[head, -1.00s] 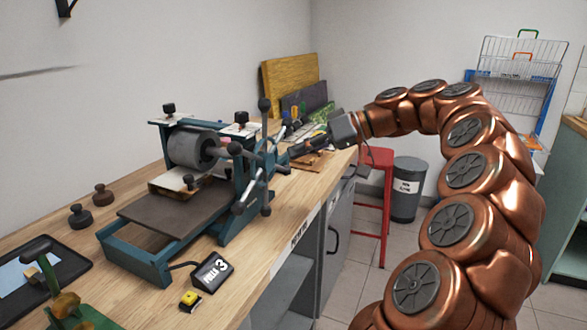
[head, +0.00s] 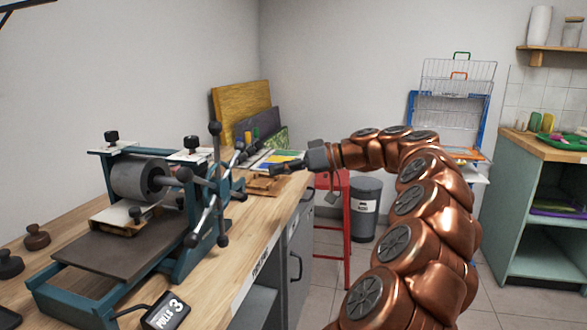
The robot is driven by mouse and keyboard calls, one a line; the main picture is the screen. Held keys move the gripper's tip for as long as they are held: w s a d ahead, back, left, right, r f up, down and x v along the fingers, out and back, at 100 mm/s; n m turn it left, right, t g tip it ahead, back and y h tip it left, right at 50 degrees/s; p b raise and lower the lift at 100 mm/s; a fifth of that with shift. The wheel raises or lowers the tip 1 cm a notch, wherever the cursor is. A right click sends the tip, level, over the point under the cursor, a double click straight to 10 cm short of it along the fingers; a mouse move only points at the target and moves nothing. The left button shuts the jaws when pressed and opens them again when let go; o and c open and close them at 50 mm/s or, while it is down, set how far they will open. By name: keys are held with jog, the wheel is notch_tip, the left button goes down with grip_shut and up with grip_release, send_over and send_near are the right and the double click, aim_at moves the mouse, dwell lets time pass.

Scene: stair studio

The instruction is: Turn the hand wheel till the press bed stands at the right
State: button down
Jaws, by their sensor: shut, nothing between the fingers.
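The press (head: 140,182) stands on the wooden bench at the left, with a grey roller across its frame. Its dark flat press bed (head: 112,248) sticks out of the frame toward the lower left. The hand wheel (head: 209,198) is on the press's right side and has several dark spokes with ball ends. My gripper (head: 274,167) is shut and empty. In the picture it is to the right of the wheel's upper spokes, with a gap between them. How far behind or in front of the wheel it is I cannot tell.
Two dark round-handled tools (head: 36,237) are at the left. Papers and boards lie behind my gripper. A red stool (head: 333,225) and a grey bin (head: 364,205) stand right of the bench.

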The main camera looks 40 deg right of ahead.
jog(key=w+a+f, duration=0.3)
jog(key=a+f, duration=0.1)
jog(key=shift+w+a+f+b, duration=0.15)
jog(key=shift+w+a+b, duration=0.1)
jog(key=shift+b, duration=0.05)
jog(key=shift+a+f, duration=0.1)
dwell(0.4)
